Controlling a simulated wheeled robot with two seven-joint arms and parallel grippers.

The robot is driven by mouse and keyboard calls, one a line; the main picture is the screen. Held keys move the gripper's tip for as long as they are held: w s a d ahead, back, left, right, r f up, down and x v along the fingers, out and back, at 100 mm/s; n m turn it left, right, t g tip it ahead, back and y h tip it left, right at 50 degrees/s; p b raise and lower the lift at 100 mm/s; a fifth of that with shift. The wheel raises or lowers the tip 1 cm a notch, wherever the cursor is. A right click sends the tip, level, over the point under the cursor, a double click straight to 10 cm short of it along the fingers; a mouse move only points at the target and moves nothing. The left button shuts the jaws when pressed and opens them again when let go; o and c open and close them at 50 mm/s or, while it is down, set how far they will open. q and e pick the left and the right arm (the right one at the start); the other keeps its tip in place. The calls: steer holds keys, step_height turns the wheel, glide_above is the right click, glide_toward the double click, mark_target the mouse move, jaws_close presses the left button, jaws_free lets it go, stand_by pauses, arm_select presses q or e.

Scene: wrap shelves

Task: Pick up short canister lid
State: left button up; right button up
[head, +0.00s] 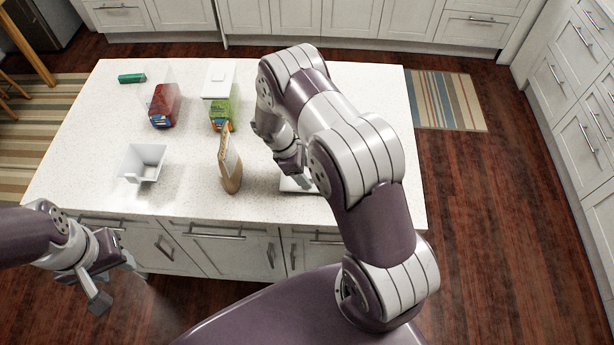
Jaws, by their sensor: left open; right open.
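A flat white piece (289,187), which looks like a canister lid, lies on the white countertop near its front edge. My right gripper (301,181) is open and points down just over it; the gripper and arm hide part of it. I cannot tell whether they touch. My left gripper (115,282) is open and empty, low in front of the island's cabinets. A clear canister (163,102) with red contents stands at the back left with no lid visible on it. A second canister (219,100) with green contents has a white lid (218,80) on top.
A brown paper bag (230,168) stands left of my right gripper. A white square bowl (143,161) sits at the left front of the island countertop (90,130). The counter between bowl and bag is clear.

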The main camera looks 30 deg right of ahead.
steer(key=shift+s+d, duration=0.15)
steer(key=shift+s, duration=0.05)
steer(key=c, duration=1)
steer(key=shift+c, duration=0.9)
steer(key=shift+w, duration=0.1)
steer(key=shift+r, duration=0.1)
